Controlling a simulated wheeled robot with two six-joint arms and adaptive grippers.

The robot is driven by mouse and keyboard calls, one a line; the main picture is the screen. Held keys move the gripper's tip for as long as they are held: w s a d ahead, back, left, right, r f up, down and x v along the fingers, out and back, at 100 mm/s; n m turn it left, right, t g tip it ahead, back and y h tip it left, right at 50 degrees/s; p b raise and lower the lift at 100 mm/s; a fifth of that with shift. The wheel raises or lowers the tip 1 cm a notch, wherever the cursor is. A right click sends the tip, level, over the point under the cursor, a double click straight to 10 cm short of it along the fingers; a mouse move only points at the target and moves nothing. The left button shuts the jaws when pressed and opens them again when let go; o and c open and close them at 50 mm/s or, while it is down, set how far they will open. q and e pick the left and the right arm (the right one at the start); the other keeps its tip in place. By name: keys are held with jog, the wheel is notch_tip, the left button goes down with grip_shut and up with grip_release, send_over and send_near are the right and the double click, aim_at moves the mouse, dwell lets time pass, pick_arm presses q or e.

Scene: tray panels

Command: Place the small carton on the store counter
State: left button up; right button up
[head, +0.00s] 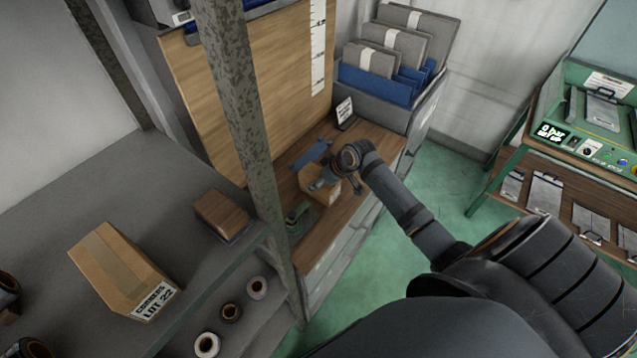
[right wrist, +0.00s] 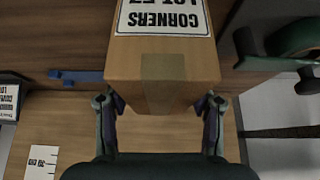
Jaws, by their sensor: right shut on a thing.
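A small brown carton (head: 319,190) is at my right gripper (head: 328,182), over the wooden store counter (head: 375,143) in the head view. In the right wrist view the carton (right wrist: 160,65) sits between the two fingers, its "CORNERS LOT" label upside down. The right gripper (right wrist: 161,104) is shut on the carton's sides. I cannot tell whether the carton's underside touches the counter, which also shows in the wrist view (right wrist: 75,125). My left gripper is not in view.
A mottled post (head: 240,110) stands before the counter. A green object (head: 297,214), a blue strip (head: 312,154) and a small sign (head: 344,112) are near the held carton.

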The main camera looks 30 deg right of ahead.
jog(key=shift+s+r, duration=0.1)
jog(key=shift+s, duration=0.1)
jog(key=shift+s+d, duration=0.1)
jog(key=shift+s, duration=0.15)
jog(key=o, duration=1.2)
jog(key=shift+c, duration=0.2)
jog(key=shift+o, duration=1.2)
jog(key=shift+w, duration=0.1)
jog(key=shift+o, duration=0.4)
jog(key=shift+r, duration=0.2)
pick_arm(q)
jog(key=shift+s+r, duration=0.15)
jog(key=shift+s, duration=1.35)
pick_arm(e)
jog(key=v, duration=1.1)
jog(key=shift+s+r, duration=0.2)
jog(key=shift+r, duration=0.1)
